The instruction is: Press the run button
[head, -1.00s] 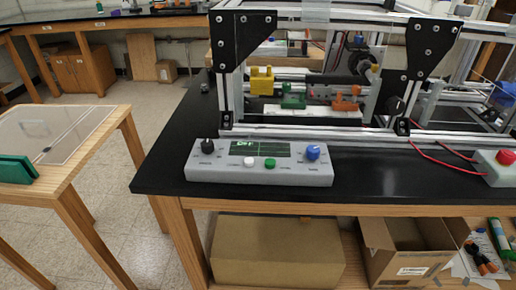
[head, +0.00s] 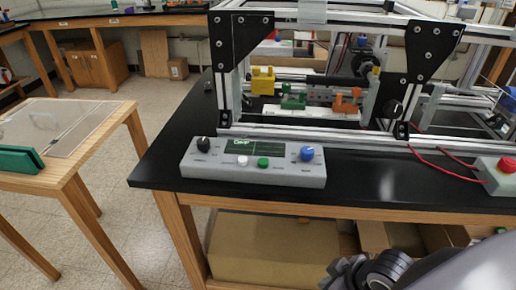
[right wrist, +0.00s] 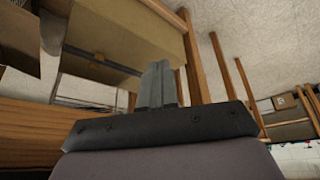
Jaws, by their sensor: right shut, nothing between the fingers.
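A grey control box (head: 253,175) lies near the front edge of the black bench. It has a small green-lit screen (head: 252,147), a black knob (head: 203,144), a white button (head: 242,161), a green button (head: 263,163) and a blue knob (head: 307,153). Its printed labels are too small to read. My right gripper is shut and empty, its two fingers together in the right wrist view (right wrist: 157,83). In the head view, part of my right arm shows at the bottom right, in front of and below the bench edge, apart from the box. My left gripper is out of view.
An aluminium extrusion frame (head: 330,136) stands behind the box, with yellow, green and orange parts inside. A red-topped button box (head: 497,178) with red wires sits at the right. Cardboard boxes (head: 260,250) lie under the bench. A wooden table (head: 100,130) stands left.

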